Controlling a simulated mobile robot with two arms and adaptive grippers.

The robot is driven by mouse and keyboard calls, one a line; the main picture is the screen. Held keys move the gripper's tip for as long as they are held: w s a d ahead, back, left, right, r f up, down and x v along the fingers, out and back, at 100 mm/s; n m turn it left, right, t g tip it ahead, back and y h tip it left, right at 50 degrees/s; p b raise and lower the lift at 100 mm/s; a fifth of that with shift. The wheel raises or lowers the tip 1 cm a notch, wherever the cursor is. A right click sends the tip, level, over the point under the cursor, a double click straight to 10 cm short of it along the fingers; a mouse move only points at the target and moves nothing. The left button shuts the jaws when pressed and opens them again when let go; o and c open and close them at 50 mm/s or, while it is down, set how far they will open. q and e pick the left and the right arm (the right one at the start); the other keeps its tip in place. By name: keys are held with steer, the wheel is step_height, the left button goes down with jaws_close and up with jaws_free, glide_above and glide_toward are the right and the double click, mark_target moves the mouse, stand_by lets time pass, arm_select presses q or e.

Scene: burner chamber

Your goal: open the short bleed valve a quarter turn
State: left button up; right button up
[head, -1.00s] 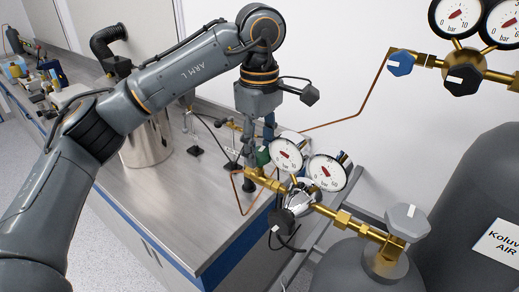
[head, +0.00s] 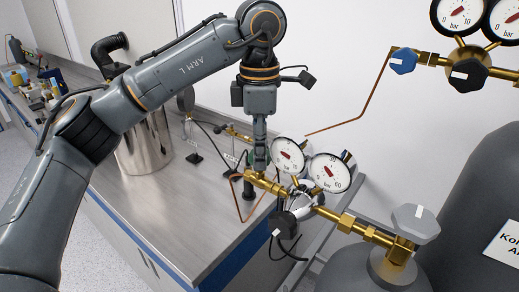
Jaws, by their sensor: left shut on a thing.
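My left gripper (head: 260,163) points straight down at the brass outlet of the near regulator, just left of its two white gauges. No label tells whether this knob is the short bleed valve. The knob's angle is hidden. My right gripper is not in view.
Two gauges (head: 289,156) (head: 329,173) stand close right of the fingers. A black knob (head: 285,223) and a grey cylinder valve (head: 415,222) are nearer. A second regulator with a blue knob (head: 403,61) is at upper right. The bench (head: 190,215) is clear at its front.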

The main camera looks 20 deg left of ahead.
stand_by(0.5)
arm_select(q)
steer(key=o, duration=1.2)
steer(key=shift+c, duration=0.2)
steer(key=shift+r, duration=0.1)
step_height(320, 180, up, 12)
